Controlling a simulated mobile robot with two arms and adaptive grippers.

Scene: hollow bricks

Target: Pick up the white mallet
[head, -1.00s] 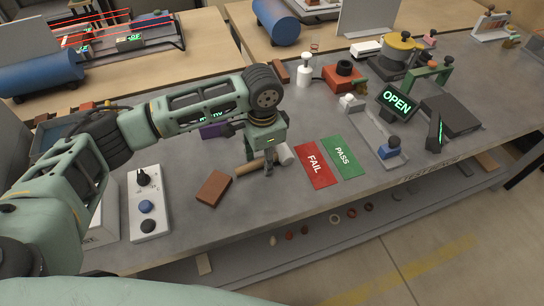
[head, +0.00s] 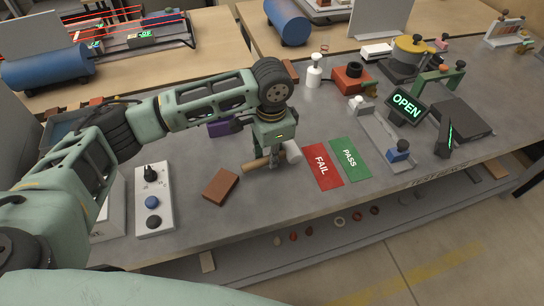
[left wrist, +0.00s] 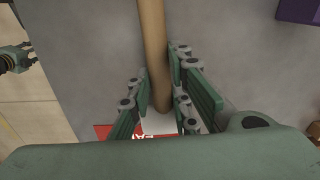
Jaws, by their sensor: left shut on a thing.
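The white mallet (head: 292,151) has a white head and a long wooden handle. It lies level, low over the grey bench, just left of the red FAIL card. My left gripper (head: 272,161) is shut on the handle near the head, coming from above. In the left wrist view the handle (left wrist: 152,45) runs between the fingers of my left gripper (left wrist: 159,88). The head is mostly hidden there. I cannot tell whether the mallet touches the bench. My right gripper (left wrist: 24,57) shows small at the left edge of that view, away from the mallet; its jaws are unclear.
The FAIL card (head: 322,166) and green PASS card (head: 350,158) lie right of the mallet. A brown brick (head: 220,187) and a control box (head: 153,200) stand left. A purple item (head: 220,128) is behind. A grey tray (head: 384,133) is further right. Bench front is clear.

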